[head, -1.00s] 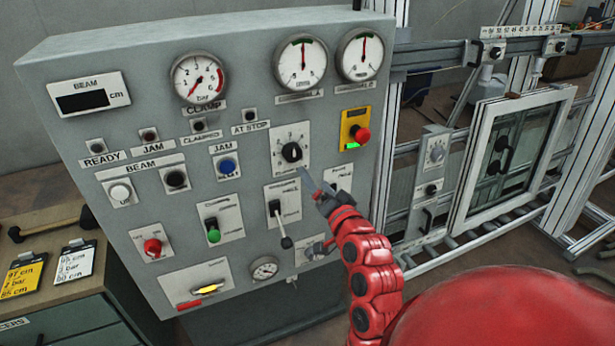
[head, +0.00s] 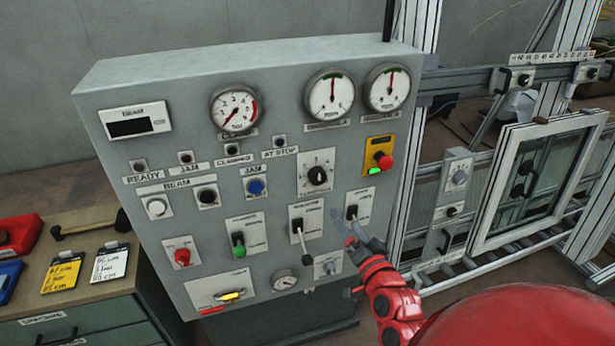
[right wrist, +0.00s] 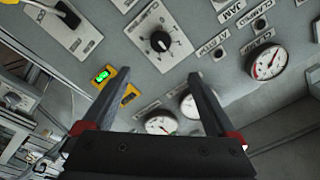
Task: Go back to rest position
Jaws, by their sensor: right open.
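My right gripper (head: 352,231) is in front of the lower right part of the grey control panel (head: 130,80). In the right wrist view its two fingers (right wrist: 155,95) are spread apart with nothing between them. The panel's rotary knob (head: 317,176) lies above the gripper; it also shows in the right wrist view (right wrist: 160,41). A lever switch (head: 300,236) is just left of the gripper, and a black switch (head: 352,212) is close behind its fingertips. I cannot tell from the pictures whether the fingers touch the panel. My left gripper is not in view.
A drawer cabinet (head: 75,325) with a hammer (head: 90,227), tags and red and blue bins stands at the left. A metal frame with a white-framed window (head: 497,190) stands at the right. Round gauges (head: 330,95) and a red button on yellow (head: 384,161) are on the panel.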

